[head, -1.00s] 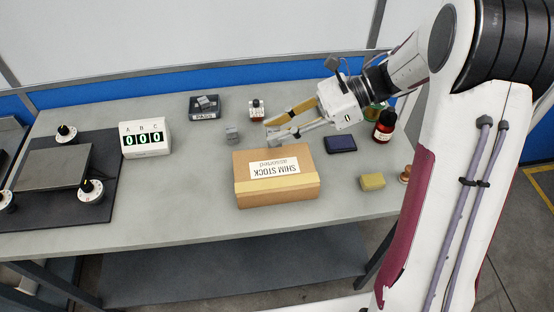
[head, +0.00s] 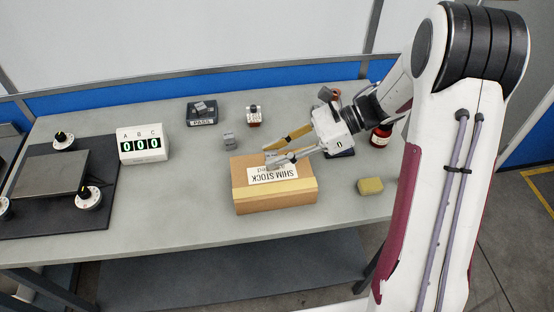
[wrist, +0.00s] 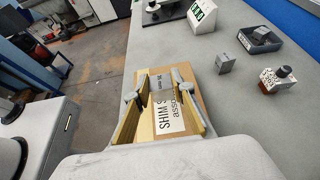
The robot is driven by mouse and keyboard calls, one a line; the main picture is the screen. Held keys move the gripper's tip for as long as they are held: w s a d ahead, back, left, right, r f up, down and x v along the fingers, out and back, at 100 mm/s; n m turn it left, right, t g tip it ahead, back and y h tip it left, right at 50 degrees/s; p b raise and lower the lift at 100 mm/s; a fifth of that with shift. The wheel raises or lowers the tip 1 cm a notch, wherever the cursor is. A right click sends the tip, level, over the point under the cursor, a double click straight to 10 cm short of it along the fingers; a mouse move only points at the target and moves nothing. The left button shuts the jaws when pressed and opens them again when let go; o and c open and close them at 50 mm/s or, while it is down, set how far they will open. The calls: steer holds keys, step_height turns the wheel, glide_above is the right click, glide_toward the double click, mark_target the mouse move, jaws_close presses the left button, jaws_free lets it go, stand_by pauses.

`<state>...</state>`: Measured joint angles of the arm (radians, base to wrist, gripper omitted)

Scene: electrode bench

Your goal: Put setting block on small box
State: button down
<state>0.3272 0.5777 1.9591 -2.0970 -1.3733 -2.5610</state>
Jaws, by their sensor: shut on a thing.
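The small box (head: 275,200) is a brown cardboard box labelled SHIM STOCK. It lies on the bench in front of the arm and also shows in the wrist view (wrist: 146,130). My gripper (head: 272,157) is over the back part of the box top, reaching in from the right. In the wrist view, its fingers (wrist: 160,82) are shut on a small grey block with faint marking, the setting block (wrist: 158,86).
Another small grey block (head: 228,142) stands behind the box. A yellow block (head: 370,186) and a red bottle (head: 381,135) are to the right.

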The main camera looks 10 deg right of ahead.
steer(key=shift+f, duration=1.4)
steer(key=shift+f, duration=0.1)
steer(key=c, duration=1.7)
jaws_free()
steer(key=v, duration=1.2)
steer(key=shift+w, duration=0.1)
